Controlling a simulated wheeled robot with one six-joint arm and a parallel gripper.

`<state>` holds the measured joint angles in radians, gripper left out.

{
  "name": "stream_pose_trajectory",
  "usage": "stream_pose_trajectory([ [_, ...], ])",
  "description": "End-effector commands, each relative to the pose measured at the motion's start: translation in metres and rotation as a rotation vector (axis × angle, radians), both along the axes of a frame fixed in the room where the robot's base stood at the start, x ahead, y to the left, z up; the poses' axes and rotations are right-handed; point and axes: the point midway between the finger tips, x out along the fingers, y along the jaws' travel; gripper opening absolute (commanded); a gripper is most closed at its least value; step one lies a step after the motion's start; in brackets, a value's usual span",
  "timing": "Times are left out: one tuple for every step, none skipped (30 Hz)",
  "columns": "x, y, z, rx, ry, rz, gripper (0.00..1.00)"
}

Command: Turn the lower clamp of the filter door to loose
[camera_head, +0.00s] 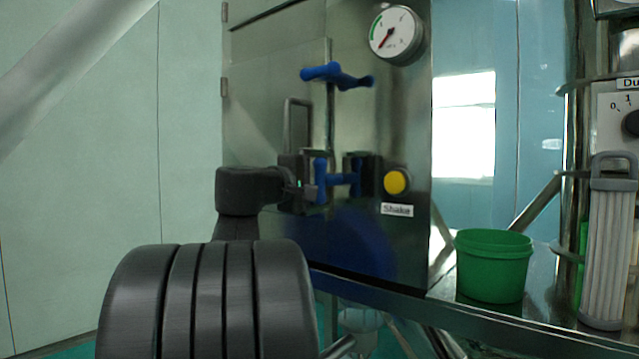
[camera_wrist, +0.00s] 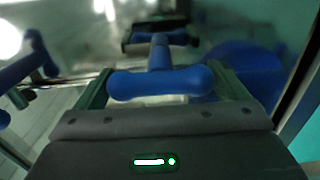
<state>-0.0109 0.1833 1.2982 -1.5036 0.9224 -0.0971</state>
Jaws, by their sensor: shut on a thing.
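The lower clamp (camera_head: 321,181) is a blue T-shaped handle on the front of the metal cabinet. Its grip bar stands upright in the head view. In the wrist view the lower clamp (camera_wrist: 160,83) has its bar across the picture, its stem running away from me. My gripper (camera_head: 325,172) is at the clamp, and its dark fingers partly cover it. In the wrist view my gripper (camera_wrist: 160,76) has one finger at each end of the bar, shut on it. The upper clamp (camera_head: 337,76), also blue, sits above, with its bar lying roughly level. The filter door (camera_head: 270,75) is closed.
A yellow button (camera_head: 396,181) labelled Shake is just right of the clamp. A pressure gauge (camera_head: 396,34) is above. A green bucket (camera_head: 494,266) and a pleated filter (camera_head: 609,245) stand on the metal table at right. Another blue clamp (camera_wrist: 24,72) shows left in the wrist view.

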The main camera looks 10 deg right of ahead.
Motion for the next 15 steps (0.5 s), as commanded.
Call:
stream_pose_trajectory([
  [0.0,-0.0003,-0.0012,0.004,-0.001,-0.001,0.71],
  [0.0,-0.0003,-0.0012,0.004,-0.001,-0.001,0.71],
  [0.0,-0.0004,-0.0013,0.004,-0.001,-0.001,0.95],
  [-0.0001,-0.0003,-0.0013,0.004,-0.001,-0.001,1.0],
  [-0.0001,-0.0003,-0.0013,0.004,-0.001,-0.001,1.0],
  [0.0,-0.0003,-0.0012,0.004,-0.001,-0.001,1.0],
  [0.0,-0.0003,-0.0011,0.003,0.0,0.0,1.0],
  [0.0,-0.0003,-0.001,0.003,0.0,0.0,1.0],
  [0.0,-0.0003,-0.0009,0.003,0.0,0.0,1.0],
  [-0.0001,-0.0001,-0.0007,0.003,0.0,0.0,1.0],
  [-0.0004,0.0004,-0.0006,0.003,0.0,0.0,1.0],
  [-0.0013,0.0017,-0.0004,0.001,0.0,0.001,1.0],
  [-0.0023,0.0031,-0.0002,0.001,0.0,0.001,1.0],
  [-0.0037,0.0051,0.0,0.002,-0.001,0.002,1.0],
  [-0.0064,0.0087,0.0005,0.002,-0.001,0.002,1.0],
])
